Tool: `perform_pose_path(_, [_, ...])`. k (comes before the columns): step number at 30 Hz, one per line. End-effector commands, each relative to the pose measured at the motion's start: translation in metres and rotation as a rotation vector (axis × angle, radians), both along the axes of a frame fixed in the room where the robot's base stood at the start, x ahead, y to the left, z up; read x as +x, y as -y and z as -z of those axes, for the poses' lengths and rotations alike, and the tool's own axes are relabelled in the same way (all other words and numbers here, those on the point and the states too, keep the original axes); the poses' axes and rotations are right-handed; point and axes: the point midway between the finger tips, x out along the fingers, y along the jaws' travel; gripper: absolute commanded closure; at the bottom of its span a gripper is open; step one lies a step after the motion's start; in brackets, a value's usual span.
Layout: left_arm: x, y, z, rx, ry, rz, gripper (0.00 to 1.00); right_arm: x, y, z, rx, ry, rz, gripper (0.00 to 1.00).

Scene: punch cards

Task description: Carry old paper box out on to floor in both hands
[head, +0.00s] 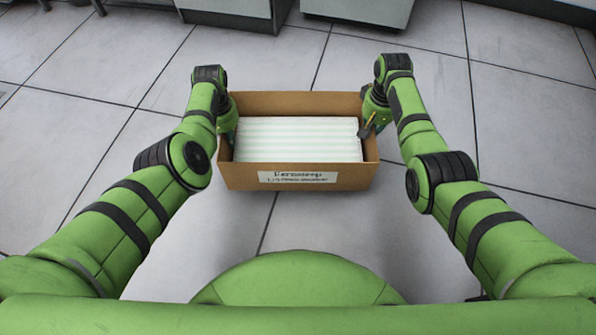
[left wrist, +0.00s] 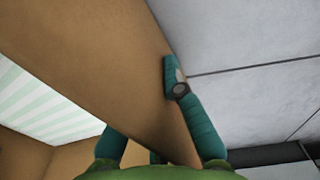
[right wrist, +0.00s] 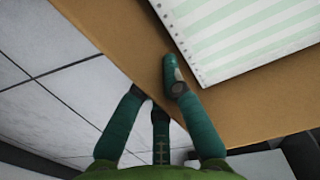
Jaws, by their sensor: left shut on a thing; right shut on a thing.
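The old paper box (head: 300,176) is an open brown cardboard box with a white label on its near side. Green-and-white striped paper (head: 297,139) lies inside it. The box is in the middle of the head view, level, between my two arms. My left gripper (head: 231,117) is shut on the box's left wall; in the left wrist view its teal fingers (left wrist: 160,110) straddle the cardboard wall (left wrist: 110,60). My right gripper (head: 367,118) is shut on the right wall; the right wrist view shows its fingers (right wrist: 155,95) at that wall's edge. The underside of the box is hidden.
Grey tiled floor (head: 500,90) lies all around the box and is clear at both sides. Grey cabinets (head: 235,12) and (head: 362,10) stand beyond the box at the top of the head view. Dark chair or stand legs (head: 85,8) show at top left.

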Motion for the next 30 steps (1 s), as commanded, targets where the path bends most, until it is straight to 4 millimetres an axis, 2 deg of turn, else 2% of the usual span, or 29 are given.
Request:
perform_pose_path(3, [0.002, 0.002, 0.007, -0.003, 0.006, 0.001, 1.0, 0.002, -0.002, 0.007, 0.005, 0.007, -0.002, 1.0])
perform_pose_path(20, [0.002, 0.002, 0.009, -0.003, 0.005, 0.001, 1.0, 0.002, -0.002, 0.008, 0.004, 0.006, -0.002, 1.0])
perform_pose_path(30, [0.002, 0.002, 0.023, -0.003, 0.005, 0.001, 1.0, 0.002, -0.002, 0.022, 0.004, 0.006, -0.002, 1.0])
